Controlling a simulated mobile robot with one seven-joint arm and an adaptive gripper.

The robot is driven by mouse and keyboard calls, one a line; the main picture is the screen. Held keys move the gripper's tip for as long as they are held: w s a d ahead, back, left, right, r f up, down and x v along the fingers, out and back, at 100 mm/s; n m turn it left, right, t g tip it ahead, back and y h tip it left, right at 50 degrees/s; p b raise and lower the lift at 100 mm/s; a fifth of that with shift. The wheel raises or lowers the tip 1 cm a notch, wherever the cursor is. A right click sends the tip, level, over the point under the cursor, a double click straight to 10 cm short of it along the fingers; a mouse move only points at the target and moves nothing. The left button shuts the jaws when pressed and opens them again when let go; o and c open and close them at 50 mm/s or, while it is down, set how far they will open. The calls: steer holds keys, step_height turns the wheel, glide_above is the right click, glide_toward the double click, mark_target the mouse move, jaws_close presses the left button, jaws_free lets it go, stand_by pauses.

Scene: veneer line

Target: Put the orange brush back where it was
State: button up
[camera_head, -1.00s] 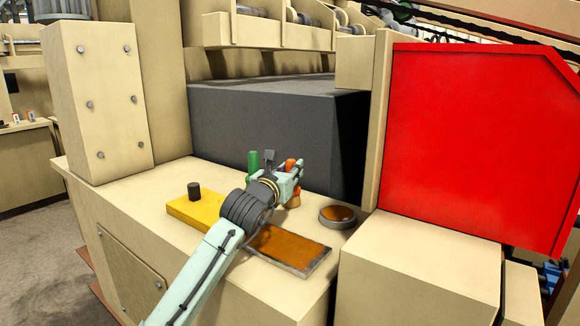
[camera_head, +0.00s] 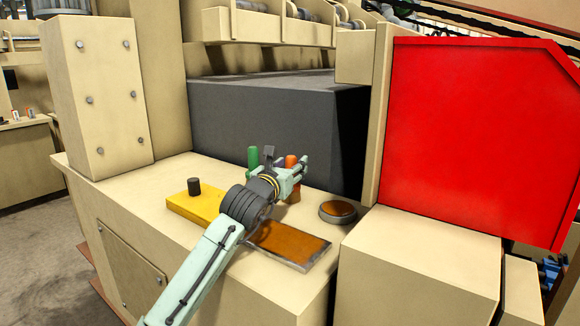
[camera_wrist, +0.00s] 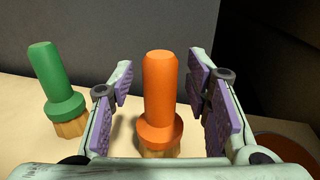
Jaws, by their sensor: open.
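The orange brush (camera_wrist: 160,95) stands upright on the beige counter in the wrist view, bristles down. It is between the two purple-padded fingers of my gripper (camera_wrist: 165,100), with a gap on each side. In the head view the orange brush (camera_head: 291,162) shows just behind my gripper (camera_head: 292,176), which partly hides it. My gripper is open. The green brush (camera_wrist: 56,90) stands upright to the left of the orange one; in the head view it (camera_head: 253,157) is left of my gripper.
A yellow block (camera_head: 195,205) with a dark knob, a tray with a brown surface (camera_head: 290,242) and a round brown-topped dish (camera_head: 338,211) are on the counter (camera_head: 130,172). A dark grey block (camera_head: 260,115) rises behind the brushes. A red panel (camera_head: 470,130) stands at right.

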steer(key=b+v, duration=0.4)
steer(key=v, duration=0.8)
steer(key=shift+r, duration=0.15)
